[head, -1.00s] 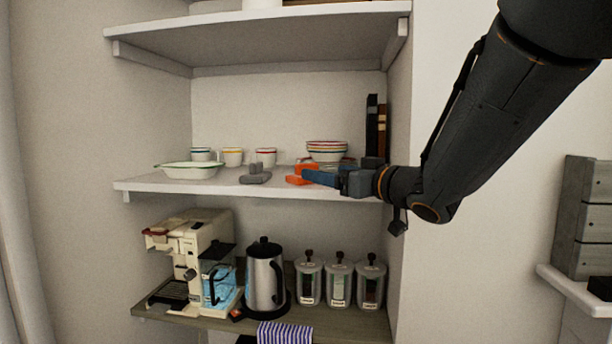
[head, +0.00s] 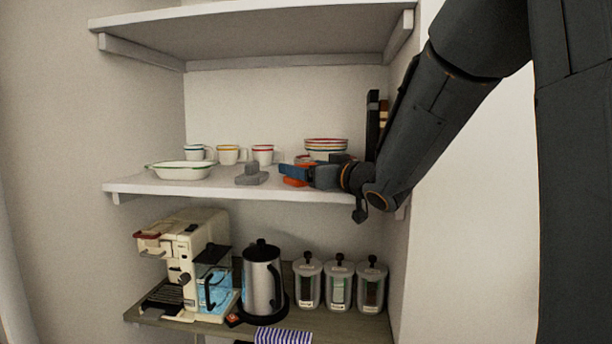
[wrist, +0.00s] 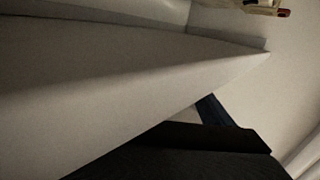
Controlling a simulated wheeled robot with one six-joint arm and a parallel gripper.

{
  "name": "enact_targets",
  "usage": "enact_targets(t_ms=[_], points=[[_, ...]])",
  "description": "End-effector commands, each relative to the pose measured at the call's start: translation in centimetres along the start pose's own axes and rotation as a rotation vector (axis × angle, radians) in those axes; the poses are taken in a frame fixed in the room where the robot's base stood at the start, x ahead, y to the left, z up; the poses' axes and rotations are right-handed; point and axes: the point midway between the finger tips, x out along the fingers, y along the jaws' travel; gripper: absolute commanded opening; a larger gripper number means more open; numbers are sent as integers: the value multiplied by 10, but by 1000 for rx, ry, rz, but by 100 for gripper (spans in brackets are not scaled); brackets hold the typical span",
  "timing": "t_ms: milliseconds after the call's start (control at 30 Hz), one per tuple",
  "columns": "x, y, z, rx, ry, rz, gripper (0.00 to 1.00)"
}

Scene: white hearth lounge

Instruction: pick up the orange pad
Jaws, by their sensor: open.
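The orange pad (head: 294,182) lies on the middle shelf near its front edge, right of centre. My gripper (head: 290,172) is in front of it and hides much of it, with a blue finger across it. The jaws are open, and I cannot tell whether they touch the pad or surround it. In the wrist view, a dark part of my gripper and a blue finger (wrist: 215,110) show beside a pale shelf surface. The pad does not show there.
A grey block-shaped object (head: 251,174) sits just left of my gripper. A white dish (head: 180,171), several mugs (head: 228,155) and stacked bowls (head: 326,146) share the middle shelf (head: 135,186). The upper shelf (head: 260,35) overhangs it. A kettle (head: 262,280) stands below.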

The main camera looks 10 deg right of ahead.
Motion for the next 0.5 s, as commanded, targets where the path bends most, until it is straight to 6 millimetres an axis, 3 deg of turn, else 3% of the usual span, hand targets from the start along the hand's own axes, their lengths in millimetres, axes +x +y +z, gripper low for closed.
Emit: enact_targets(t_ms=[233,500], points=[[3,-1,0,-1,0,-2,77],[3,-1,0,-1,0,-2,33]])
